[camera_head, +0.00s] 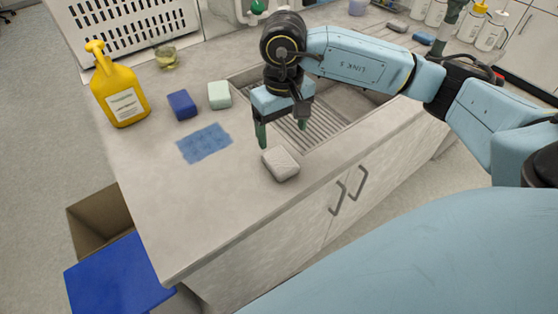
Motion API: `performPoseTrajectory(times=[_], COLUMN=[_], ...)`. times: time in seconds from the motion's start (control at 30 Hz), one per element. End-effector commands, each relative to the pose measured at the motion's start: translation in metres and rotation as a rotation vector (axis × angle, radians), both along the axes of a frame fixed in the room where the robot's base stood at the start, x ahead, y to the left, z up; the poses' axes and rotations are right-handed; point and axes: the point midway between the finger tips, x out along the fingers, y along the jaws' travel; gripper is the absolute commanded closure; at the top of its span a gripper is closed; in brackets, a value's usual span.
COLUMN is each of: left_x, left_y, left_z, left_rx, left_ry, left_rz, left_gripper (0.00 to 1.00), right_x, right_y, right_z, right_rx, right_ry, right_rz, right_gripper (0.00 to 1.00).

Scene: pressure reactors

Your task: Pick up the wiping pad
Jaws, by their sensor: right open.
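A pale grey-white block-shaped pad (281,163), which looks like the wiping pad, lies on the counter at the front edge of the sink. My right gripper (282,132) points down just behind and above it, with its two green-tipped fingers apart and nothing between them. The fingers do not appear to touch the pad. A flat blue cloth (204,143) lies on the counter to the left. My left gripper is not in view.
The ribbed sink (345,118) lies behind the pad. Bare counter lies in front left. Several bottles stand at the far right.

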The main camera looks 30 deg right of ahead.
Motion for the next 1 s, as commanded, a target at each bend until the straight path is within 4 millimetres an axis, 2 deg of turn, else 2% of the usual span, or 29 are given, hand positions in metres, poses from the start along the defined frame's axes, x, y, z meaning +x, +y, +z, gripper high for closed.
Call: performPoseTrajectory(times=[0.03, 0.1, 0.2, 0.37, 0.7, 1.0], left_x=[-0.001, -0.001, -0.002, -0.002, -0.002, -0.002], left_y=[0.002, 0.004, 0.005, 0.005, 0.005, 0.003], left_z=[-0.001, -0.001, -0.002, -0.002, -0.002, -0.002], left_rx=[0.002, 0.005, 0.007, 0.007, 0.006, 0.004], left_ry=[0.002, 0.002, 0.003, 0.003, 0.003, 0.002], left_rz=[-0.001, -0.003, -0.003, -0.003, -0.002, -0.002], left_gripper=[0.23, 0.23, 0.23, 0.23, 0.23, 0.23], right_x=[-0.001, -0.001, 0.000, 0.000, 0.002, 0.002], right_y=[0.001, 0.001, 0.001, 0.002, 0.005, 0.005], right_z=[-0.012, -0.024, -0.036, -0.045, -0.090, -0.094], right_rx=[0.001, 0.002, 0.003, 0.005, 0.005, 0.004], right_ry=[0.004, 0.003, 0.002, 0.000, 0.001, -0.001], right_rz=[0.000, 0.001, -0.001, 0.000, 0.000, 0.000], right_gripper=[0.20, 0.20, 0.20, 0.20, 0.20, 0.20])
